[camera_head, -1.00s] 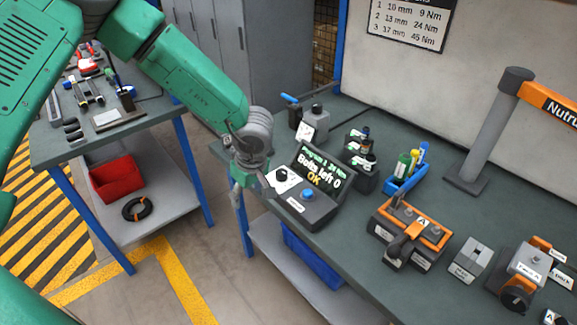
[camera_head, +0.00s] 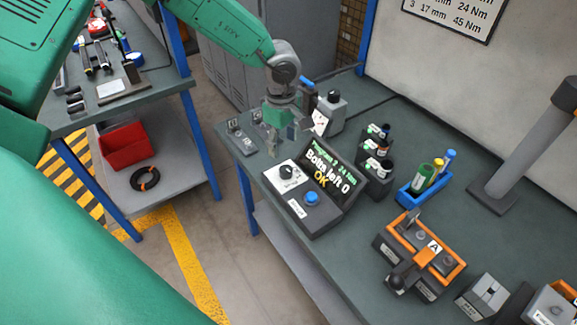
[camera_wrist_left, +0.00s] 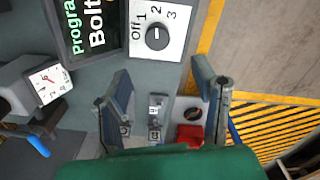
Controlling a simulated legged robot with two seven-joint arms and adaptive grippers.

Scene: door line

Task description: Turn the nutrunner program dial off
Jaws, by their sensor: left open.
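The nutrunner control box (camera_head: 316,222) stands on the bench, with a lit screen (camera_head: 322,173) showing "Bolts left 0" and "OK". The program dial (camera_head: 287,172) is a dark round knob on a white plate at the box's left. In the left wrist view the dial (camera_wrist_left: 157,38) shows the marks Off, 1, 2 and 3; I cannot tell surely which mark it points to. My left gripper (camera_head: 282,140) is open and empty, just beyond the dial and apart from it. Its two fingers (camera_wrist_left: 163,95) show spread in the left wrist view. My right gripper is not in view.
A blue button (camera_head: 311,198) sits on the box beside the dial. Dark holders with bottles (camera_head: 377,160), a blue marker tray (camera_head: 424,188) and an orange-topped fixture (camera_head: 420,250) stand to the right. Small labelled switches (camera_head: 240,137) lie at the bench's far left corner.

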